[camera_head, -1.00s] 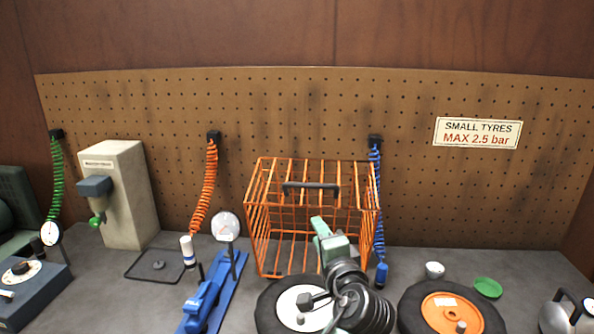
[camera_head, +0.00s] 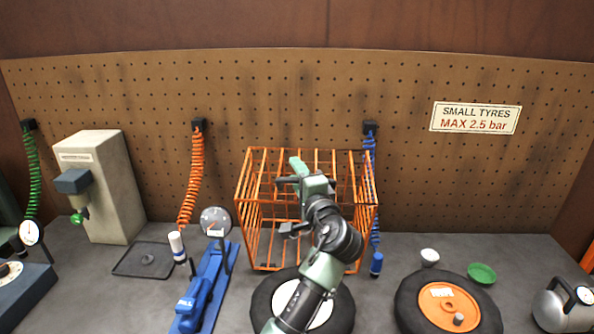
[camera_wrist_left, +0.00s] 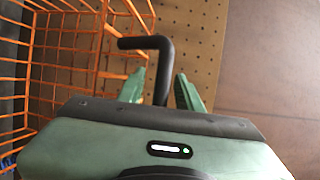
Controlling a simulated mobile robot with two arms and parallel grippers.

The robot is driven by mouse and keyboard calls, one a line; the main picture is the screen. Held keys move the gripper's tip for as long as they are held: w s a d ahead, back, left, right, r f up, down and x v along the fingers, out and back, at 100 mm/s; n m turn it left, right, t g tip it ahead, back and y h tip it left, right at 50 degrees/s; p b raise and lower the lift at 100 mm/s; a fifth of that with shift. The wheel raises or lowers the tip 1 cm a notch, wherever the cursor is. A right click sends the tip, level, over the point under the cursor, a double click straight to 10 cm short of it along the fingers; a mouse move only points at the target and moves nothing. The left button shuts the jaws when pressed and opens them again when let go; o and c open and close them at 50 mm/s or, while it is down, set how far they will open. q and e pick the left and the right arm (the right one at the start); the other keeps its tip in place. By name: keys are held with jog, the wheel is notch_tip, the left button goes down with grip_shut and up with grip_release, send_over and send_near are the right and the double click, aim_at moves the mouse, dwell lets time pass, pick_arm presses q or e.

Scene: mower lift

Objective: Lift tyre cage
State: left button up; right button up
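The orange wire tyre cage (camera_head: 246,205) stands upright on the bench against the pegboard. Its black handle (camera_head: 285,181) is at the top of the front, partly hidden by my left gripper (camera_head: 300,167). In the left wrist view, the cage (camera_wrist_left: 110,75) fills the left side and the handle (camera_wrist_left: 145,43) runs between my two green fingers. The fingers are open, with a gap visible on each side of the handle. My right gripper is not in view.
A black tyre with a white hub (camera_head: 262,303) lies in front of the cage, and one with an orange hub (camera_head: 405,303) to the right. A blue tool with a gauge (camera_head: 195,303) is left. A white cup (camera_head: 429,257) and green dish (camera_head: 482,273) are right.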

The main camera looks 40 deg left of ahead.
pick_arm(q)
jog(key=shift+w, duration=0.1)
grip_shut()
dwell(1.3)
